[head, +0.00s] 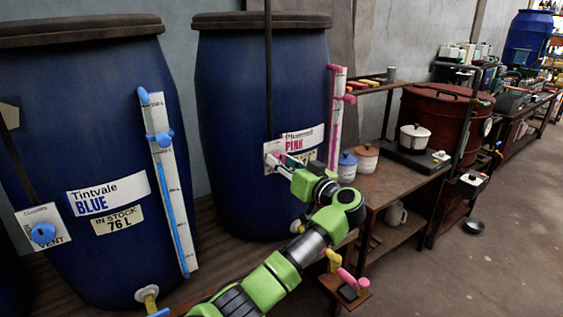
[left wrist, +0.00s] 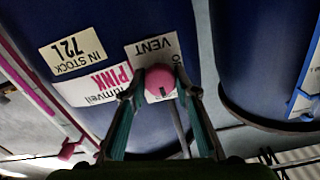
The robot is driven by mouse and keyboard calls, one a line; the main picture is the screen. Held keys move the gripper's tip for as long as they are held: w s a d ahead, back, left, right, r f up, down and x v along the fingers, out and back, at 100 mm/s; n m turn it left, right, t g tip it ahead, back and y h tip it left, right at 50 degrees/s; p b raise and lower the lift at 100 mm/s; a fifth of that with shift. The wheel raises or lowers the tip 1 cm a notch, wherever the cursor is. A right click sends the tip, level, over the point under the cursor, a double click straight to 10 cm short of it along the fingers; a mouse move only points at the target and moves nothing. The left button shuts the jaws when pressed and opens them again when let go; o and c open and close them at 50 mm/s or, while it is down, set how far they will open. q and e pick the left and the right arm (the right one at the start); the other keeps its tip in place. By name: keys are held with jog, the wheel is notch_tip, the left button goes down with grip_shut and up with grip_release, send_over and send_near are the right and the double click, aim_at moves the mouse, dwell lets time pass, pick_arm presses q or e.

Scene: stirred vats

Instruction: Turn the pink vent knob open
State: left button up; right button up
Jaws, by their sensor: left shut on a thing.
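The pink vent knob (left wrist: 160,83) sits on a white vent plate (left wrist: 150,52) on the blue drum labelled PINK; the left wrist view shows it upside down. My left gripper (left wrist: 160,92) has its two fingers on either side of the knob and is shut on it. A dark mark shows on the knob's face. My right gripper is in neither view.
A second blue drum (head: 95,150) labelled BLUE stands to the left with its own blue vent knob (head: 43,233). A pink-marked level gauge (head: 336,120) is right of the plate. A workbench (head: 385,190) with pots stands further right.

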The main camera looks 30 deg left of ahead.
pick_arm(q)
jog(key=shift+d+n+p, duration=0.1)
jog(key=shift+n+p, duration=0.4)
jog(key=shift+n, duration=0.1)
jog(key=n+p, duration=0.1)
jog(key=n, duration=0.1)
jog(key=shift+n, duration=0.3)
jog(key=n+b, duration=0.3)
jog(key=n, duration=1)
jog(key=shift+f+n, duration=0.15)
jog(key=shift+n, duration=0.25)
jog(key=o, duration=1.1)
